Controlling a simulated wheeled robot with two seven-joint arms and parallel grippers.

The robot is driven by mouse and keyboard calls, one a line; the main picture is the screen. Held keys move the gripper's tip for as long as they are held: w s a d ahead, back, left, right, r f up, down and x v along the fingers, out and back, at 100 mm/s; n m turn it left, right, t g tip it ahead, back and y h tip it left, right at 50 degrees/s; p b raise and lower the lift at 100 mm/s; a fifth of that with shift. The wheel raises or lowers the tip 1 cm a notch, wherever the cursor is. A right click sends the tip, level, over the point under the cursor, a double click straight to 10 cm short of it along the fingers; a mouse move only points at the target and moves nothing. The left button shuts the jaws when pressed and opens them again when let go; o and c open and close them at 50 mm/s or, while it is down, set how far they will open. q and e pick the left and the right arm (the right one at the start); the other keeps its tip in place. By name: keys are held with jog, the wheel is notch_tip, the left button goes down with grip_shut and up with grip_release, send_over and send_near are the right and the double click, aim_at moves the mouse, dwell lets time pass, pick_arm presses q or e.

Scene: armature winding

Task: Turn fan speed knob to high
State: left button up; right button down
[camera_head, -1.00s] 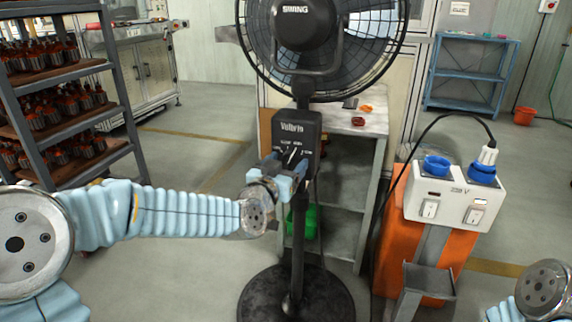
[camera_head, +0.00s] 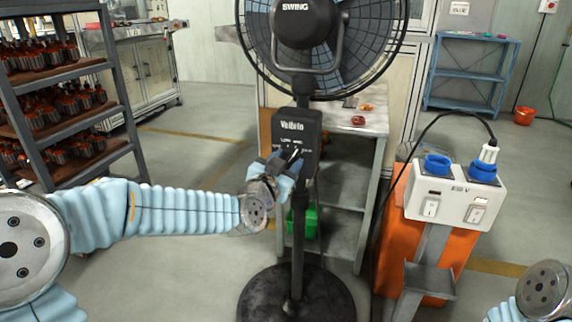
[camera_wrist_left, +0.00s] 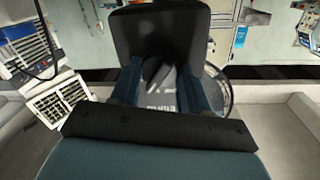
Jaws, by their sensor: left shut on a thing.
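The pedestal fan (camera_head: 300,45) stands upright on a round black base, with a dark control box (camera_head: 297,132) on its pole. The fan speed knob (camera_head: 293,154) is on the front of that box, partly hidden by my left gripper. My left gripper (camera_head: 287,161) is at the box's lower front, shut on the knob. In the left wrist view, its two blue fingers (camera_wrist_left: 158,85) stand on either side of the dark knob (camera_wrist_left: 155,72), in front of the box (camera_wrist_left: 162,32). Of my right arm only a rounded link shows at the lower right; its gripper is out of view.
A white socket box (camera_head: 456,195) with switches stands on an orange stand (camera_head: 400,240) at the right, with a black cable. A grey table (camera_head: 345,122) is behind the fan. A shelf of orange parts (camera_head: 60,95) is at the left. The floor between is clear.

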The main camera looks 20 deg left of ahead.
pick_arm(q)
jog(key=shift+d+m+p, duration=0.1)
jog(key=shift+m+p, duration=0.7)
jog(key=shift+m, duration=1.6)
jog(key=o, duration=1)
jog(key=shift+o, duration=0.2)
jog(key=shift+s, duration=0.15)
jog(key=s+a, duration=0.1)
jog(key=s, duration=1.2)
jog(key=shift+s+a+r+b, duration=0.25)
jog(key=shift+r+b, duration=0.05)
jog(key=shift+r, duration=0.15)
